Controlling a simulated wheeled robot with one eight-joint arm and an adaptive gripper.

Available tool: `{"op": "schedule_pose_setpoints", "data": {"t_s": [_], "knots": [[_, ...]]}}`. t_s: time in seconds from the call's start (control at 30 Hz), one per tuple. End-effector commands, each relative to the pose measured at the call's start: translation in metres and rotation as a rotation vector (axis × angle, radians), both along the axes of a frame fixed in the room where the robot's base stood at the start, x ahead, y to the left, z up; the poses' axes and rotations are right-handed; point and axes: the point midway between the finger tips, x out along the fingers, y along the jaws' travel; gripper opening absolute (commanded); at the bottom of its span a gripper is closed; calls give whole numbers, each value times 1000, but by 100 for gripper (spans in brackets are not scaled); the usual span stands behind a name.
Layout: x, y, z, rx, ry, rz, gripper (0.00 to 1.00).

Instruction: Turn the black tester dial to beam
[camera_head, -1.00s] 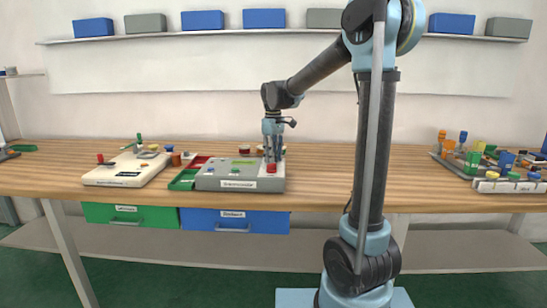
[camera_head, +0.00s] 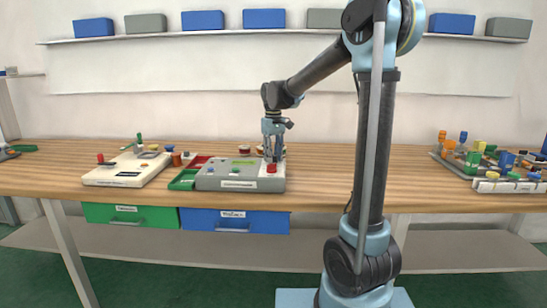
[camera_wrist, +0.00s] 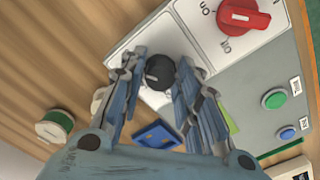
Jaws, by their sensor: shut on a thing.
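The black tester dial (camera_wrist: 159,73) sits on a white plate of the grey tester panel (camera_wrist: 250,70). A pale mark shows on its face, pointing left in the wrist view. My gripper (camera_wrist: 160,70) has its fingers on both sides of the dial and is shut on it. In the head view my gripper (camera_head: 273,156) reaches down onto the back right part of the grey tester (camera_head: 225,176), behind the red knob (camera_head: 271,169). The dial is hidden by the fingers there. No dial label can be read.
Beside the dial in the wrist view are a red rotary switch (camera_wrist: 243,16), a green button (camera_wrist: 275,98) and a blue button (camera_wrist: 287,133). A white board (camera_head: 126,170) stands left of the tester. The table right of the tester is clear up to trays at the far right.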

Motion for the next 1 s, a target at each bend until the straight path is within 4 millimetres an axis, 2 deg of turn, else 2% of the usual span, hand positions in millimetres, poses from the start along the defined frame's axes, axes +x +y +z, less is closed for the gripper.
{"op": "schedule_pose_setpoints", "data": {"t_s": [0.07, 0.1, 0.17, 0.2, 0.5, 0.67, 1.0], "knots": [[3, -1, 1, -1, -5, -2, 6], [3, -1, 0, -1, -5, -2, 35], [2, -1, 0, -1, -4, -2, 48], [2, -1, 0, -1, -4, -1, 51], [1, 0, 0, 0, -1, 0, 51], [1, 0, 9, 0, -1, 0, 51], [1, -1, 64, 0, -1, 0, 51]]}}
